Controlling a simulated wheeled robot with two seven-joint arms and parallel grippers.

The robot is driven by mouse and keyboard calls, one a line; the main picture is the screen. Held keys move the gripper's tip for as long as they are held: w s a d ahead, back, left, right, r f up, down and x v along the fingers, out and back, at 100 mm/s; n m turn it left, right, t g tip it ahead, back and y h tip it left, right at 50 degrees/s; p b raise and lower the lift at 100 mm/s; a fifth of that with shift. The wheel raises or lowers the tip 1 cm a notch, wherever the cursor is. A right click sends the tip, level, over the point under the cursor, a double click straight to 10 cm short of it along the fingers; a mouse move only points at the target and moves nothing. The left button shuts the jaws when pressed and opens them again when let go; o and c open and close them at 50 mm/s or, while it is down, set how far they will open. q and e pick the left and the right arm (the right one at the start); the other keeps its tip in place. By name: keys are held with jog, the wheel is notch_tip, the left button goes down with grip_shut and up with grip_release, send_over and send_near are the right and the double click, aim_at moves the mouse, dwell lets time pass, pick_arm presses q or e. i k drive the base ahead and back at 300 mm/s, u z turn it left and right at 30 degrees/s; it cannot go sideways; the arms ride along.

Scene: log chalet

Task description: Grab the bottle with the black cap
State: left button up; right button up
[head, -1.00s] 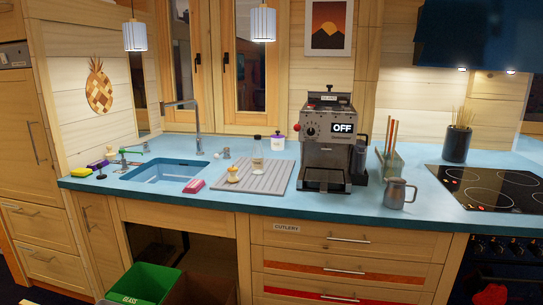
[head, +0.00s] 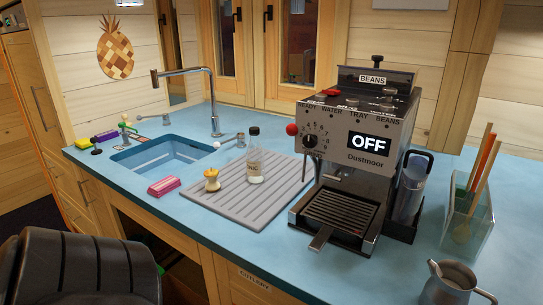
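The clear bottle with the black cap (head: 254,163) stands upright on the grey ridged drying mat (head: 234,200), left of the coffee machine. Its black cap is on top and its body looks see-through, with a pale label or contents low down. A small yellowish jar or brush-like item (head: 212,181) stands on the mat to its left, apart from it. A dark rounded part at the lower left looks like my own arm. Neither gripper's fingers show, and nothing touches the bottle.
The coffee machine (head: 352,150) stands close on the bottle's right. The sink (head: 165,154) and its tall faucet (head: 213,105) are to the left. A pink sponge (head: 164,187) lies near the counter's front edge. A metal pitcher (head: 452,284) and utensil holder (head: 467,205) are at right.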

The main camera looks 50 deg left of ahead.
aim_at(256, 163)
jog(key=u, duration=2.05)
